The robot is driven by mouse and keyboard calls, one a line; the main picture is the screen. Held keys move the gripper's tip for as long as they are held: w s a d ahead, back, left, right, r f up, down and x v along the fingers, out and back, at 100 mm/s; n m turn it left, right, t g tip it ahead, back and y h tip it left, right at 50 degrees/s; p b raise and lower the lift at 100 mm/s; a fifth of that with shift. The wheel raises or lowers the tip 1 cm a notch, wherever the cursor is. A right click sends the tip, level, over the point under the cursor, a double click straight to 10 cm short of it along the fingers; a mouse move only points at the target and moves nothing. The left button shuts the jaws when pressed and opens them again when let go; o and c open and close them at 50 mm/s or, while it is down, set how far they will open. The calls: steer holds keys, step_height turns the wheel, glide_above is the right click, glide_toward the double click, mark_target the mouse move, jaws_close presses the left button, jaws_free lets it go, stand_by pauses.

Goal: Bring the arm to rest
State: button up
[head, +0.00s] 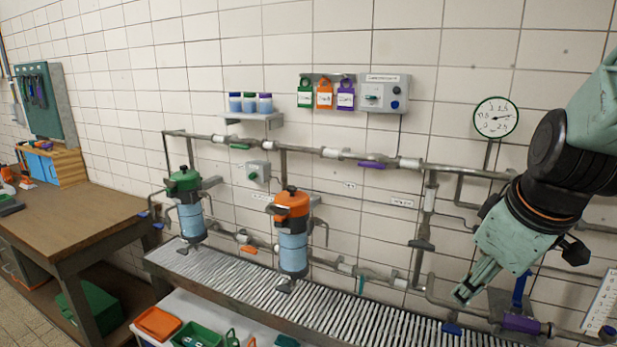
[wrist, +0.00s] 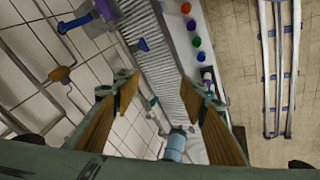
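My gripper (head: 462,294) hangs at the right in the head view, at the end of my pale green arm. It points down and a little left, in front of the lower pipe and above the slatted grating (head: 330,310). In the wrist view my gripper (wrist: 162,90) shows two fingers spread wide apart with nothing held between them. The grating (wrist: 160,65) runs well beyond the fingertips. From the head view alone the gap between the fingers is hard to see.
Orange-topped (head: 292,245) and green-topped (head: 190,215) filters stand left. A workbench (head: 70,220) is far left. Several coloured round items (wrist: 192,40) lie beside the grating.

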steer(key=s+a+r+m, duration=0.2)
steer(key=s+a, duration=0.1)
steer(key=s, duration=0.4)
steer(key=s+a+r+m, duration=0.2)
steer(key=s+a+r, duration=0.1)
steer(key=s, duration=0.5)
steer(key=s+a+r+m+g, duration=0.1)
steer(key=s+a+r+m, duration=0.1)
steer(key=s+a, duration=0.3)
steer(key=shift+s+r+m+y, duration=0.3)
steer(key=shift+s+m, duration=0.1)
steer(key=shift+s, duration=1.2)
steer(key=shift+o, duration=0.3)
steer(key=shift+w, duration=0.1)
